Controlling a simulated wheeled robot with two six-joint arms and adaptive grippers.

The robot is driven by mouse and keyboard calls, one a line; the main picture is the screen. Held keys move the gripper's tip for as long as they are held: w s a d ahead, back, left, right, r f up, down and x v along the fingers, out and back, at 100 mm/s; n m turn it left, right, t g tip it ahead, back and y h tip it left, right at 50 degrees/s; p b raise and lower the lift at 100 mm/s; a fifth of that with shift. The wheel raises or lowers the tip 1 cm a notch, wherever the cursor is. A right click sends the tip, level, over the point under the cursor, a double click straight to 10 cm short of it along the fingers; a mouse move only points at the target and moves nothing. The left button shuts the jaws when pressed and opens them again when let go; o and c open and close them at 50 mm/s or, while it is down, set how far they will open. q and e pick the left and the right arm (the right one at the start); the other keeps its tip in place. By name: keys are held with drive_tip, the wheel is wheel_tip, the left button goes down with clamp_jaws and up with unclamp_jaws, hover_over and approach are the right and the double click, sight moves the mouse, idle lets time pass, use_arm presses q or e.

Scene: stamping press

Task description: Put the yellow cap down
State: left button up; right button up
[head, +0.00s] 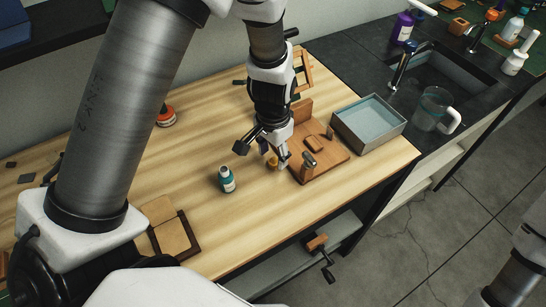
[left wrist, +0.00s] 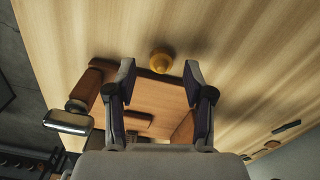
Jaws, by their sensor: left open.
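The yellow cap (left wrist: 161,60) rests on the wooden table just beyond the fingertips of my left gripper (left wrist: 160,73), in line with the gap between them. The fingers are spread apart with nothing between them. In the head view the cap (head: 272,162) is small and partly hidden by my left gripper (head: 270,154), which points down at the table there. My right gripper is out of view.
The wooden press (head: 320,160) stands close to the right of my left gripper. A grey tray (head: 369,123) is farther right. A teal bottle (head: 227,181) stands to the left. A red-topped item (head: 166,117) is at the back. The table's front-left middle is clear.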

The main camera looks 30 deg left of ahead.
sight(273, 161)
use_arm(q)
wheel_tip(273, 161, up, 10)
drive_tip(key=shift+b, duration=0.35)
drive_tip(key=shift+s, duration=0.15)
